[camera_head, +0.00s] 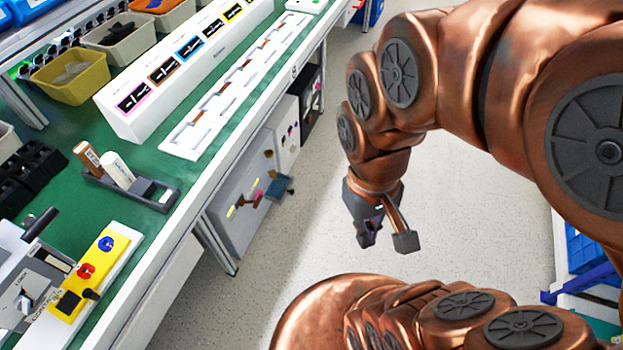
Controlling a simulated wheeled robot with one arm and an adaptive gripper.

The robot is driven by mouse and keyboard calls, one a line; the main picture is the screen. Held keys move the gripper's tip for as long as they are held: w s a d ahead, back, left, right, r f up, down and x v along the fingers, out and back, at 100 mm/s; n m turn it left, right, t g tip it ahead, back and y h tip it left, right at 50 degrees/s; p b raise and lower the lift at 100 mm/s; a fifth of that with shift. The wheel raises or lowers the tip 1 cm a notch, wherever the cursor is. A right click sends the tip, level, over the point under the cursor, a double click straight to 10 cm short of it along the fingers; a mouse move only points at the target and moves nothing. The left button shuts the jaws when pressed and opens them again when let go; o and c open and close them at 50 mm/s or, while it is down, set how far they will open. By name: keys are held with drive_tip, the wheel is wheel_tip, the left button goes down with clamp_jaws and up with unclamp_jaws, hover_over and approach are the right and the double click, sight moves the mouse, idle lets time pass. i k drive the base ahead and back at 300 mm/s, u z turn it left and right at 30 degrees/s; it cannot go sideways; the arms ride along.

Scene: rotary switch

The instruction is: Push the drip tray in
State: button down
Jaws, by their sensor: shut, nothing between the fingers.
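I cannot pick out a drip tray for certain.
A yellow box (104,243) with red and blue knobs sits at the bench's front edge. A white stand (190,62) and bins (75,78) stand farther back. Grey panels (245,195) hang below the bench edge. The floor (300,250) between bench and arm is clear.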

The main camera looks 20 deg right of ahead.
sight(278, 193)
drive_tip(key=k, duration=1.2)
drive_tip(key=u, duration=0.75)
drive_tip(key=i, duration=1.65)
drive_tip(key=z, duration=0.75)
